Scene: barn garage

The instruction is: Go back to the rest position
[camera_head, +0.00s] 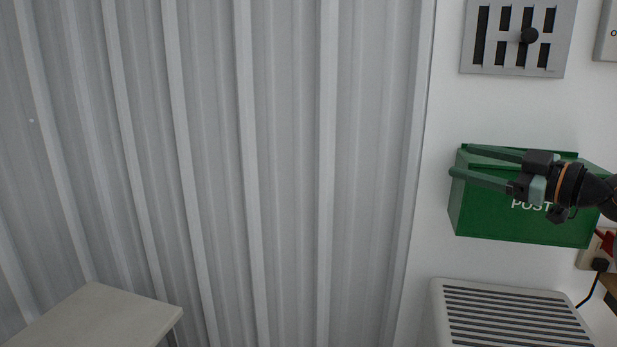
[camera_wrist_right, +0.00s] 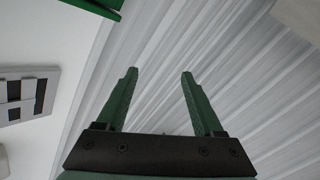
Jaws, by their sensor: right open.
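My right gripper (camera_head: 460,161) comes in from the right in the head view, with its two green fingers pointing left. It is in front of the green post box (camera_head: 500,222) on the white wall, partly hiding it. In the right wrist view my right gripper (camera_wrist_right: 158,75) has its fingers apart with nothing between them, facing the grey corrugated panel (camera_wrist_right: 165,50). I cannot tell how far the fingers are from the post box. My left gripper is not in either view.
A grey slotted plate with a black knob (camera_head: 490,60) is on the wall above. A white slatted unit (camera_head: 437,310) stands below the post box. A socket with a plug (camera_head: 590,255) is at the right. A pale tabletop (camera_head: 105,318) is at the lower left. The corrugated panel fills the middle.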

